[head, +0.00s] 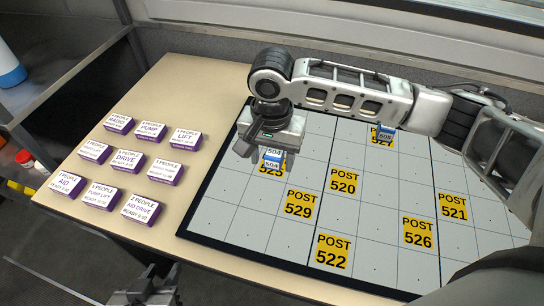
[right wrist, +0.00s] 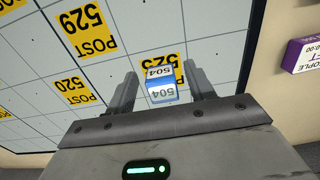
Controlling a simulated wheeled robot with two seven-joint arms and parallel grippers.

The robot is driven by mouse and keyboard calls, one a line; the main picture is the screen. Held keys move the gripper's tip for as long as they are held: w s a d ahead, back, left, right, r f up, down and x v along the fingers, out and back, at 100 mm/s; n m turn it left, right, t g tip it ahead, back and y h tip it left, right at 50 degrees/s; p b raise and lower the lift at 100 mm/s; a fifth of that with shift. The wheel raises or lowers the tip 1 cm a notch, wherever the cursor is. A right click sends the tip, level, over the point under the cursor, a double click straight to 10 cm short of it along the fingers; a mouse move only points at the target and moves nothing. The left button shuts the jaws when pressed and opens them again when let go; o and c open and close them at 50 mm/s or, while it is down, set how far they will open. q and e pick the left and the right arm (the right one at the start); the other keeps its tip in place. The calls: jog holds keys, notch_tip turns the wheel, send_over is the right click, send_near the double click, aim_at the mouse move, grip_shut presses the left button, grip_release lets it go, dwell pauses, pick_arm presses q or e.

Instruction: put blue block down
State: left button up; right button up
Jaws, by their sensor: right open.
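The blue block marked 504 (head: 273,157), with a white top, sits on the board (head: 232,213) at a yellow post label (head: 271,170) that it partly covers. My right gripper (head: 268,142) is over the block in the head view. In the right wrist view the open right gripper (right wrist: 163,88) has the block (right wrist: 161,92) between its fingers, with a gap on each side. My left gripper (head: 152,288) is low at the bottom left of the head view, away from the block; its jaw opening is unclear.
A second blue block marked 505 (head: 385,131) sits at another post label, close to my right arm. Several white and purple boxes (head: 127,161) stand in rows on the tan table (head: 195,87), left of the board. Several board squares around the block are bare.

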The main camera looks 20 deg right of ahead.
aim_at(272, 158)
notch_tip(272, 158, up, 12)
jog(key=p, duration=0.1)
jog(key=shift+f, duration=0.15)
dwell(0.5)
